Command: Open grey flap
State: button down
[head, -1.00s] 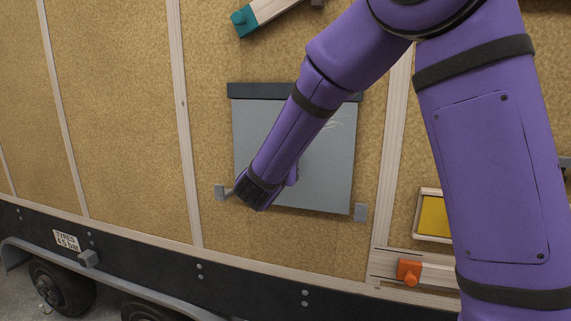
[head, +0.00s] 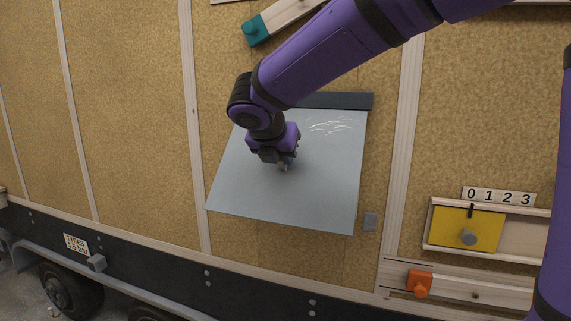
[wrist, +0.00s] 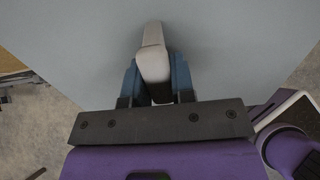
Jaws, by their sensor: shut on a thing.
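The grey flap (head: 305,195) hangs on the trailer's cork-like wall from a dark hinge strip (head: 345,101) at its top. Its lower edge stands out from the wall, so the flap is tilted partly open. My gripper (head: 284,166) is at the middle of the flap's face. In the wrist view my gripper (wrist: 156,85) is shut on a pale grey handle (wrist: 153,52) that sticks out from the flap (wrist: 220,40). In the head view my wrist mostly hides the handle.
A teal-ended wooden bar (head: 285,18) is above. A yellow sliding panel (head: 467,228) and an orange block (head: 419,283) are at the lower right. The wall to the left is clear.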

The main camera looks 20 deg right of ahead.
jog(key=r+g+y, duration=0.1)
jog(key=r, duration=0.1)
jog(key=s+a+r+g+y, duration=0.1)
jog(key=r, duration=0.1)
jog(key=s+r+g+y, duration=0.1)
jog(key=r+g, duration=0.1)
jog(key=r, duration=0.1)
jog(key=shift+a, duration=0.25)
notch_tip(320, 180, up, 9)
jog(key=w+g+y, duration=0.1)
jog(key=g+y, duration=0.2)
jog(key=g, duration=0.2)
jog(key=shift+d+f+y, duration=0.2)
jog(key=shift+d+y, duration=0.2)
jog(key=shift+d, duration=0.05)
jog(key=shift+w, duration=0.1)
jog(key=c, duration=1)
grip_release()
jog(key=shift+o, duration=0.2)
jog(key=shift+r, duration=0.1)
notch_tip(320, 180, up, 7)
jog(key=w, duration=0.1)
jog(key=shift+d, duration=0.45)
